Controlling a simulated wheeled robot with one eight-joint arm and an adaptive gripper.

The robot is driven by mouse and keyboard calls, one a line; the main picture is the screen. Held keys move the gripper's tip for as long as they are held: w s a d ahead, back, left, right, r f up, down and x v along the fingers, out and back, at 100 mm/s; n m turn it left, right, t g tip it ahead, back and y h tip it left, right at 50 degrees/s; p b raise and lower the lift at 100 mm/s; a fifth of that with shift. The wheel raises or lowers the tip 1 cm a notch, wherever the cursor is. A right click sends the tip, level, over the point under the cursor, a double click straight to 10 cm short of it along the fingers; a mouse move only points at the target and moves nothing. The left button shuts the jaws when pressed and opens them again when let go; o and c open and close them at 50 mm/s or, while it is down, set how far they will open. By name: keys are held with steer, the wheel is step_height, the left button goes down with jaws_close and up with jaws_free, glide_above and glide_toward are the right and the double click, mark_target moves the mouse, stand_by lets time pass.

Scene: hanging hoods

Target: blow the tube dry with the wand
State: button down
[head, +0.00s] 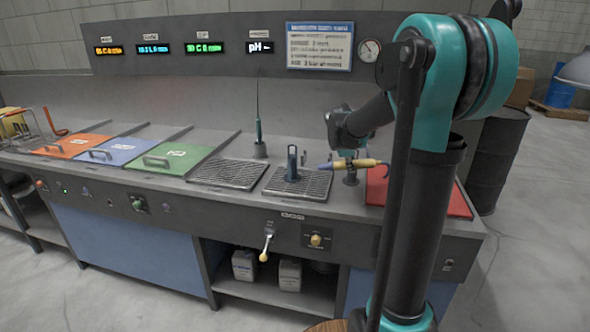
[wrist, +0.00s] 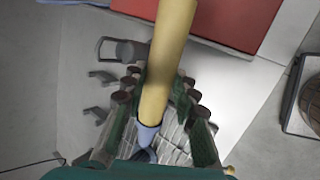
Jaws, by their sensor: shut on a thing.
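My gripper (head: 348,164) is shut on the wand. In the wrist view the yellow wand (wrist: 165,65) runs between my gripper's fingers (wrist: 157,103), with its blue-grey nozzle (wrist: 147,134) pointing down the picture. A dark blue-grey upright piece, which looks like the tube (head: 292,160), stands on the right-hand drain grate (head: 310,190). The wand's nozzle end is just right of it in the head view, seemingly apart; the depth gap is unclear.
A second grate (head: 228,173) lies to the left, then green (head: 172,160), blue (head: 125,152) and orange lids with handles. A thin upright probe (head: 259,130) stands behind the grates. A red panel (head: 458,200) lies right, partly behind my arm. A lever (head: 267,246) hangs in front.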

steer(key=shift+s+a, duration=0.25)
steer(key=shift+s, duration=0.5)
steer(key=shift+w, duration=0.1)
steer(key=shift+w+d, duration=0.25)
steer(key=shift+w, duration=0.4)
steer(key=shift+w+d, duration=0.2)
steer(key=shift+w, duration=0.45)
steer(key=shift+r, duration=3.55)
